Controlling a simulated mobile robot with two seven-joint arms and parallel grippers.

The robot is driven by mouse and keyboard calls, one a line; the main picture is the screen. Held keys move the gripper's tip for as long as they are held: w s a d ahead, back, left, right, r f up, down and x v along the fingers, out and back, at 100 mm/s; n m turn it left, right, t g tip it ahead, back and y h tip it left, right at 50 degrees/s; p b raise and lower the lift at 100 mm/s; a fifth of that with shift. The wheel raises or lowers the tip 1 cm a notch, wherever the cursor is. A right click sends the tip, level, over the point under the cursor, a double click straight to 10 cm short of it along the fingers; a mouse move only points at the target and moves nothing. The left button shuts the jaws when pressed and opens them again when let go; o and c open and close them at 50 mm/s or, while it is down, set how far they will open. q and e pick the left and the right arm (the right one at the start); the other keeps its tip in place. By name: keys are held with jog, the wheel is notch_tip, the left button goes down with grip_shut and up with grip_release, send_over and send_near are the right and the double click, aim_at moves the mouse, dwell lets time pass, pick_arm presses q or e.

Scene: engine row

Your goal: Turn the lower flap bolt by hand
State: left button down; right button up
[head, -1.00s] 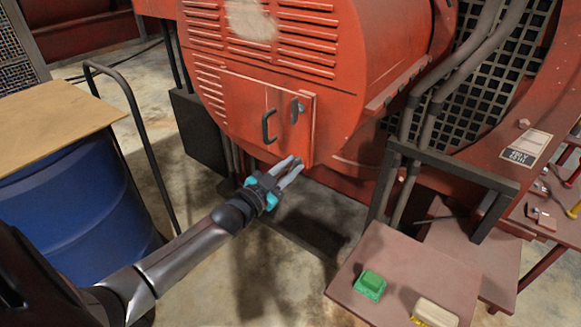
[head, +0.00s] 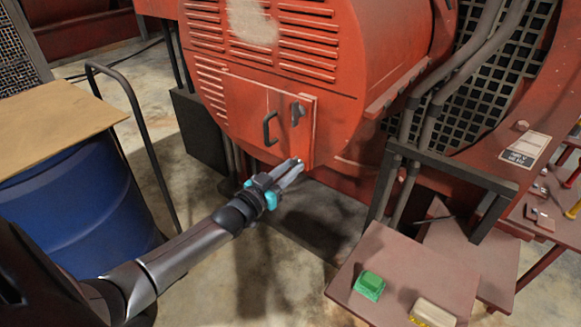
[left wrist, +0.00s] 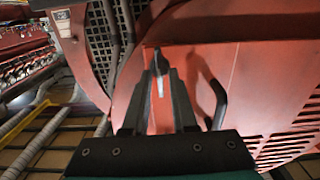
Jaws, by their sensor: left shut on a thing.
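The red flap (head: 255,115) is on the front of the red round housing, with a black bar handle (head: 268,128) and a grey upper bolt (head: 298,113). My left gripper (head: 297,164) reaches up from the lower left to the flap's lower right corner. Its fingers are shut on the lower flap bolt, which they mostly hide in the head view. In the left wrist view, the small dark lower flap bolt (left wrist: 160,63) is between the fingertips, and the handle (left wrist: 217,100) is to the right. My right gripper is not in view.
A blue drum (head: 75,205) with a board on top (head: 50,115) and a black rail (head: 140,135) stand at the left. A low shelf (head: 395,270) at lower right holds a green block (head: 369,285) and a pale block (head: 433,313). Dark pipes and framing (head: 455,170) are right of the housing.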

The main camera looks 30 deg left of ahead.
pick_arm(q)
jog(key=c, duration=1)
grip_release()
jog(key=s, duration=1)
jog(key=s+a+p, duration=0.1)
jog(key=s, duration=0.4)
jog(key=shift+a, duration=0.1)
